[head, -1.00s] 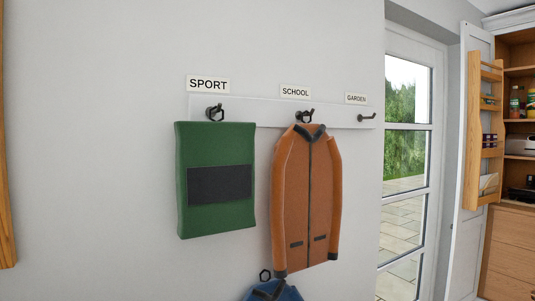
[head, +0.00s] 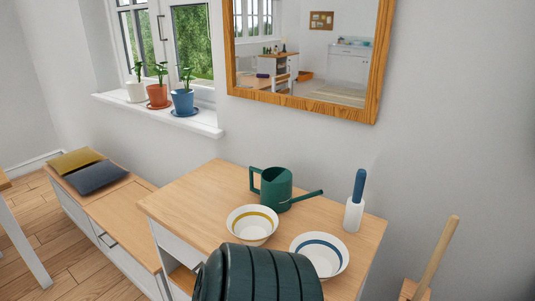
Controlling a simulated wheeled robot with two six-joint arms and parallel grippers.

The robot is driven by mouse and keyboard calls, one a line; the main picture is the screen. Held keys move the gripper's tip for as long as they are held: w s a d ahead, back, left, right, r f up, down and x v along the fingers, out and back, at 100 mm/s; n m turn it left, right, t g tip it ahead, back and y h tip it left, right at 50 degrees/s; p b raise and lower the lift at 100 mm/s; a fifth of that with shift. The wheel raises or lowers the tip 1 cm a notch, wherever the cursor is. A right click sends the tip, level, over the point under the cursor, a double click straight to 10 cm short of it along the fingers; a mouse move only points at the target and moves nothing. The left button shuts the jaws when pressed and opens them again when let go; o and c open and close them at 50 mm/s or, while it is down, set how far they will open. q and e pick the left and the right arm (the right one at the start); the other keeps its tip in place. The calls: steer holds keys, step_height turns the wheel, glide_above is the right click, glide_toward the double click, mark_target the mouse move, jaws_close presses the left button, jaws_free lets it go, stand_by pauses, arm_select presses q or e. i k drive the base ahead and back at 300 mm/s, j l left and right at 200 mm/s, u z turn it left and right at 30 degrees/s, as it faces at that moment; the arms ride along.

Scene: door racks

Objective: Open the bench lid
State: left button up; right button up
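A low bench (head: 122,208) with a wooden top and white front stands against the wall under the window at the left. Its lid (head: 128,217) looks flat and shut, with a seam across the top behind its near part. A yellow cushion (head: 77,160) and a dark grey cushion (head: 100,177) lie on the far part of the bench top. Neither of my grippers is in view.
A wooden-topped cabinet (head: 200,190) beside the bench bears a green watering can (head: 276,188), two bowls (head: 252,225) (head: 320,254) and a blue-handled brush (head: 358,200). A dark green ribbed object (head: 258,273) is in front. Floor (head: 80,265) shows before the bench.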

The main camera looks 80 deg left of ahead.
mark_target(117, 213)
steer(key=u, duration=3.8)
steer(key=i+j+z, duration=0.15)
steer(key=z, duration=0.25)
steer(key=i+j+z, duration=0.1)
steer(key=j+z, duration=0.25)
steer(key=i+j+z, duration=0.1)
steer(key=j+z, duration=0.3)
steer(key=l, duration=0.1)
